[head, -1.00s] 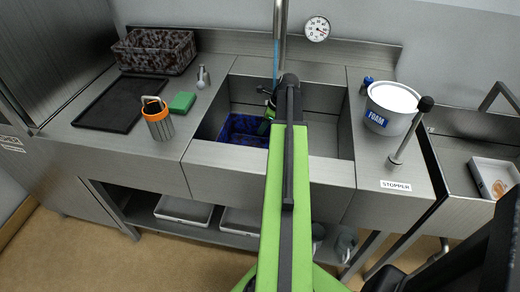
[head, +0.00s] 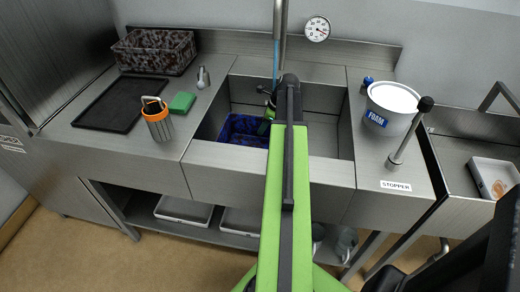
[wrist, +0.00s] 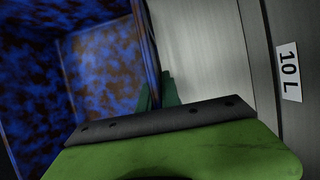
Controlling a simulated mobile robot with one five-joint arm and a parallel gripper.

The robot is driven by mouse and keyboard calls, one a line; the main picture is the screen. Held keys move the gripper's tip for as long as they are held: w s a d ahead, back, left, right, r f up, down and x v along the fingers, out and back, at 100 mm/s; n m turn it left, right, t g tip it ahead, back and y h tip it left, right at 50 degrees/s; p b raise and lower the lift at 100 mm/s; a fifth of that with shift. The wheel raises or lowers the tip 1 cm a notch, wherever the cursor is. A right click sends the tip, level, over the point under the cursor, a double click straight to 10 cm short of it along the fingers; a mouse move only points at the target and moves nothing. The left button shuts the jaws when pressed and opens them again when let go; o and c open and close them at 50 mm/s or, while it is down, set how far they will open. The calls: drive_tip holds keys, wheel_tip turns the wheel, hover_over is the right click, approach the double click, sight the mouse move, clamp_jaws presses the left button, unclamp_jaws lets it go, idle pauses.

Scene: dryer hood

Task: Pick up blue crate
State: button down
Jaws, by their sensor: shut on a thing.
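The blue crate (head: 243,130), mottled blue and brown, sits in the left part of the sink basin in the head view. Its inside and one wall fill the left of the wrist view (wrist: 100,65). My gripper (wrist: 157,92) is shut on the crate's wall near its rim, with the green fingers on either side of it. In the head view my gripper (head: 268,122) is partly hidden behind my arm at the crate's right side. I cannot tell whether the crate touches the basin floor.
A faucet pipe (head: 279,45) rises behind the basin. On the left counter are a brown mottled basket (head: 155,52), black tray (head: 108,104), orange-rimmed canister (head: 158,124) and green sponge (head: 182,102). A foam bucket (head: 392,108) and stopper lever (head: 410,135) stand right.

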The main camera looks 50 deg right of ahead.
sight(258, 117)
idle(0.4)
wheel_tip(258, 117, up, 10)
drive_tip(key=p, duration=1)
drive_tip(key=shift+r, duration=0.2)
